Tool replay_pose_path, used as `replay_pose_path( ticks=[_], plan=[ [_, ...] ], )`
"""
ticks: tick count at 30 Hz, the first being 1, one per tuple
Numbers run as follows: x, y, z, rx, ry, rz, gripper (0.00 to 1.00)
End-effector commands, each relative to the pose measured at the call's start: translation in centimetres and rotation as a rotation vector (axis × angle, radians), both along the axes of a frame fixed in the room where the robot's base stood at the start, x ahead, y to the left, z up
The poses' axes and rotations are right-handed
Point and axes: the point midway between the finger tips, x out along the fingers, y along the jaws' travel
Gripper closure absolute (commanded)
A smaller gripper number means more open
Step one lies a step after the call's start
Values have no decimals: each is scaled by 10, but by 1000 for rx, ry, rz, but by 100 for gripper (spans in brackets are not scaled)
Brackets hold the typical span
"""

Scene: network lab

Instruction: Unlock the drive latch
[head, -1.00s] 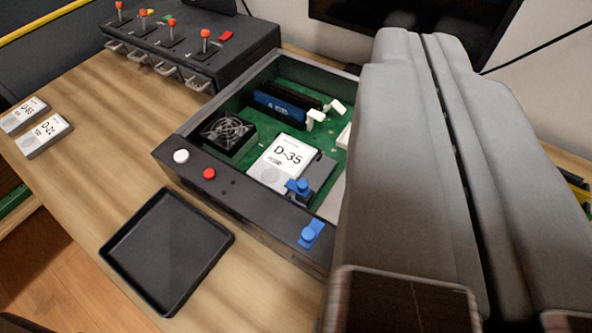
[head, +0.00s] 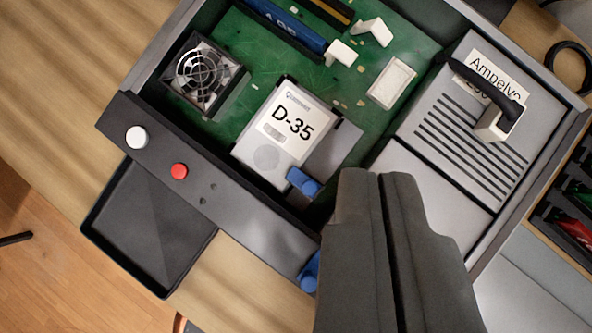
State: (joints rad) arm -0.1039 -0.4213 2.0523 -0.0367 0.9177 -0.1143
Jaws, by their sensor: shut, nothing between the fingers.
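The drive (head: 284,132), white and labelled D-35, sits in a bay inside the open grey case. A blue latch piece (head: 304,182) is at the drive's near right corner. A second blue piece (head: 309,272) is on the case's front panel, partly hidden by my gripper. The frame does not label either one, and I cannot tell whether the latch is locked. My gripper (head: 376,178) is shut and empty, its two dark grey fingers side by side. In the picture its tips lie just right of the blue piece by the drive, with no visible contact.
The case front carries a white button (head: 137,137) and a red button (head: 179,171). A fan (head: 203,73), a blue memory module (head: 285,27) and a power supply (head: 463,125) with a black handle are inside. A black tray (head: 150,225) lies in front of the case.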

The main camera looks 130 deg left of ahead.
Motion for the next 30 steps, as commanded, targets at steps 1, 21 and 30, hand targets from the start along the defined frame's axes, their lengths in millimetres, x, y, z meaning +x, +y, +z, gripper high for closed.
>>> replay_pose_path(
  ticks=[1,21,30],
  plan=[
    [7,3,-4,-8,41,8,100],
    [62,37,-48,-132,600,116,100],
    [81,52,-61,-179,815,156,100]
  ],
)
